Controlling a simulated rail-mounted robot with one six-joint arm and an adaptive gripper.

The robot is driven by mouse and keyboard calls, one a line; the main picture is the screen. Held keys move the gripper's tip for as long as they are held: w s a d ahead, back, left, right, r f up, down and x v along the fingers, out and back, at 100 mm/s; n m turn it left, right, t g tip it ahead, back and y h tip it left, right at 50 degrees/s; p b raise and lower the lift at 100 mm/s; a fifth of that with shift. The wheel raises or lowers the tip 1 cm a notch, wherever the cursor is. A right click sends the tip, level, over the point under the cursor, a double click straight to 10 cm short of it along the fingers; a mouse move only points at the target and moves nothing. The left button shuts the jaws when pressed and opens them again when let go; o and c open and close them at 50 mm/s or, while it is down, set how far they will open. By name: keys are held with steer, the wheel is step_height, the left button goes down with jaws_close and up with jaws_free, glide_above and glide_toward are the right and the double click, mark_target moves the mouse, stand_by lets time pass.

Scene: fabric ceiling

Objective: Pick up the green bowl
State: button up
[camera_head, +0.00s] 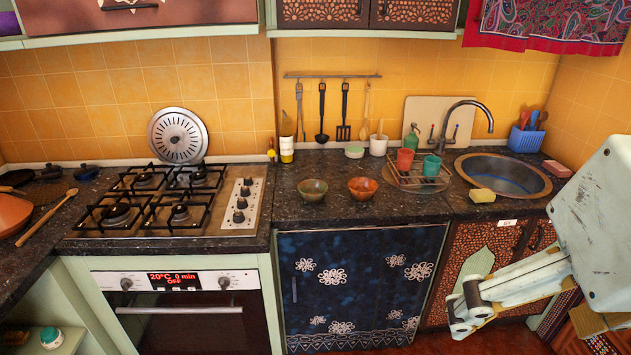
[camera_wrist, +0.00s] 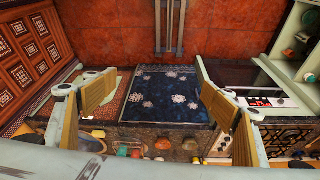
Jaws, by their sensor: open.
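The green bowl (camera_head: 312,191) is small and olive green. It stands upright on the dark counter between the stove and an orange-brown bowl (camera_head: 362,188), with a gap between the two bowls. My gripper (camera_head: 464,308) is at the right of the head view, in front of the counter and well away from the green bowl. In the wrist view its two fingers (camera_wrist: 160,92) are wide apart with nothing between them.
A dish rack (camera_head: 416,178) with red and green cups stands right of the bowls, before the sink (camera_head: 503,176). A yellow sponge (camera_head: 482,195) lies near the counter edge. The gas stove (camera_head: 165,200) is left. The counter in front of the bowls is clear.

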steer(key=shift+s, duration=0.1)
stand_by(0.5)
steer(key=w+a+r+n+p, duration=0.1)
steer(key=w+a+r, duration=0.15)
steer(key=w, duration=1.05)
steer(key=w+a+r+n+y+p, duration=0.15)
steer(key=w+a, duration=0.25)
steer(key=w, duration=0.9)
steer(key=w+a+r+n+p, duration=0.1)
steer(key=w+a+p, duration=0.15)
steer(key=w, duration=0.95)
steer(key=w+a+f+p, duration=0.1)
steer(key=w+a+f, duration=0.3)
steer(key=w, duration=0.5)
steer(key=w+a+f, duration=0.4)
steer(key=w+a, duration=0.1)
steer(key=w, duration=0.4)
steer(key=w+a+f+n+p, duration=0.1)
steer(key=w+a+f, duration=0.3)
steer(key=w+f, duration=0.3)
steer(key=w+a+f+n+p, duration=0.1)
steer(key=w+a+f, duration=0.4)
steer(key=w+f, duration=0.3)
steer(key=shift+a+y+p, duration=0.25)
steer(key=shift+y+p, duration=0.1)
steer(key=shift+w+n, duration=0.1)
steer(key=shift+n, duration=0.15)
